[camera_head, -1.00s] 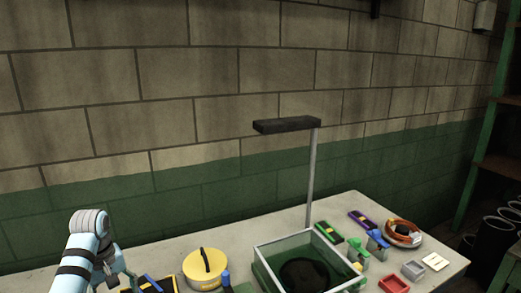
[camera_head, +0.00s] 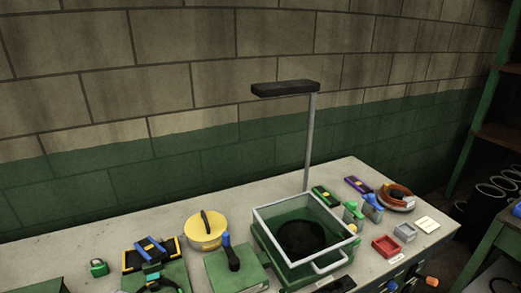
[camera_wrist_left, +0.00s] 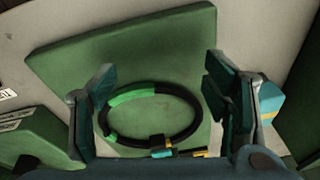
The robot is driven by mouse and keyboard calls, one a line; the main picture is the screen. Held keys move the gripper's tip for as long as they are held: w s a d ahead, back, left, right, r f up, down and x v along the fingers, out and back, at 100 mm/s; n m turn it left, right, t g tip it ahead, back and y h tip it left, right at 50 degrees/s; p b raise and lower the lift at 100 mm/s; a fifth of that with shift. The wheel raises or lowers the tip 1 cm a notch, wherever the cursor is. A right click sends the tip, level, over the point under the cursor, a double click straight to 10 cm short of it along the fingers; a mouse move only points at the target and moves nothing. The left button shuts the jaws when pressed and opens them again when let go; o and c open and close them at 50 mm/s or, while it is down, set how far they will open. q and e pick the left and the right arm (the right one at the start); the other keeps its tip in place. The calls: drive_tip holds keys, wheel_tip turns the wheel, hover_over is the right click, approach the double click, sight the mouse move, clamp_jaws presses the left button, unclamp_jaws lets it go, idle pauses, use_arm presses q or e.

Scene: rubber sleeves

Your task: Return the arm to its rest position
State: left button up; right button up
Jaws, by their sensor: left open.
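My left gripper (camera_wrist_left: 158,85) shows in the left wrist view with its two teal fingers spread wide apart. Nothing is held between them. Beyond the fingers, a black and green ring (camera_wrist_left: 170,92) lies on a flat green board (camera_wrist_left: 150,50). Small teal and yellow parts sit at the ring's near edge. In the head view, I cannot make out my left arm clearly. My right gripper is in neither view.
The table (camera_head: 100,225) holds a yellow round case (camera_head: 205,232), a glass-walled green bin (camera_head: 262,235) and a lamp on a post (camera_head: 285,89). A red tray (camera_head: 385,246) and a coiled cable (camera_head: 396,196) are at the right. A block wall stands behind.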

use_arm(q)
drive_tip(key=s+d+r+m+t, duration=0.1)
drive_tip(key=s+d+m, duration=0.15)
drive_tip(key=s, duration=0.55)
drive_tip(key=s+d+m+t, duration=0.15)
drive_tip(key=s+d, duration=0.25)
drive_tip(key=s, duration=0.4)
wheel_tip(320, 180, down, 22)
drive_tip(key=s+a+g+b, duration=0.1)
drive_tip(key=g+b, duration=0.1)
drive_tip(key=b, duration=0.1)
drive_tip(key=s+f+g+b, duration=0.1)
drive_tip(key=s+f+b, duration=0.1)
drive_tip(key=s+f, duration=1.2)
drive_tip(key=shift+s+a+f+h, duration=0.2)
drive_tip(key=shift+a+f+h, duration=0.2)
drive_tip(key=shift+a+f, duration=0.1)
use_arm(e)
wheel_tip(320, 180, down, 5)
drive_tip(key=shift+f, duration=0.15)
use_arm(q)
drive_tip(key=shift+c, duration=0.5)
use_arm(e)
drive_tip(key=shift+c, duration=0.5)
